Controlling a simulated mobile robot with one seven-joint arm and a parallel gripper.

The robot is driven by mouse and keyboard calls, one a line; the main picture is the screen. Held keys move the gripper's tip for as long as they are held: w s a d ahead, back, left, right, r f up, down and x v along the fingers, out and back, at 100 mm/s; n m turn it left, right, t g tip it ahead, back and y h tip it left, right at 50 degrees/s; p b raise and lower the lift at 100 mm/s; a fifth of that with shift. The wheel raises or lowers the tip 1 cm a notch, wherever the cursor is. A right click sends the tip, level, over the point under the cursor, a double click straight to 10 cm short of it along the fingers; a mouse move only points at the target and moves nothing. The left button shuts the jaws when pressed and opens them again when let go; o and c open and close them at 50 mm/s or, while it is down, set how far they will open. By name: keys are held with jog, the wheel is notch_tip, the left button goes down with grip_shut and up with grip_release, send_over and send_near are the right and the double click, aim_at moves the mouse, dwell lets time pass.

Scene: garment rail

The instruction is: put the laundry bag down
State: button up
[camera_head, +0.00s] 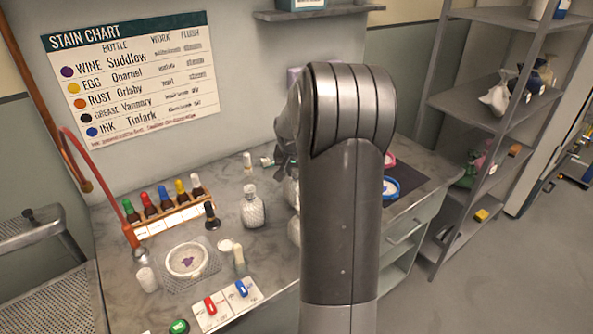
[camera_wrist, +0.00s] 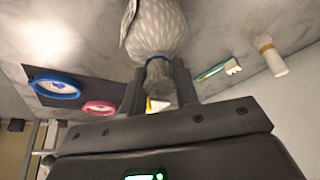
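The laundry bag (camera_wrist: 157,30) is pale grey with a woven texture, a tag on one side and a dark blue tie at its neck. In the wrist view my gripper (camera_wrist: 158,86) has its fingers on both sides of the neck, shut on it. In the head view my gripper (camera_head: 284,138) is partly hidden behind my own arm, above the counter (camera_head: 120,222). A pale part of the bag (camera_head: 291,192) shows below it at the arm's left edge. The rest of the bag is hidden, and I cannot tell whether it touches the counter.
A clear textured bottle (camera_head: 253,210) stands left of the bag. A bottle rack (camera_head: 170,218), a round dish (camera_head: 186,260) and a switch panel (camera_head: 227,303) are farther left. A blue-rimmed dish (camera_head: 391,188) lies on a dark mat at right. Shelves (camera_head: 480,110) hold other bags.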

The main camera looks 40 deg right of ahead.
jog(key=shift+o, duration=1.4)
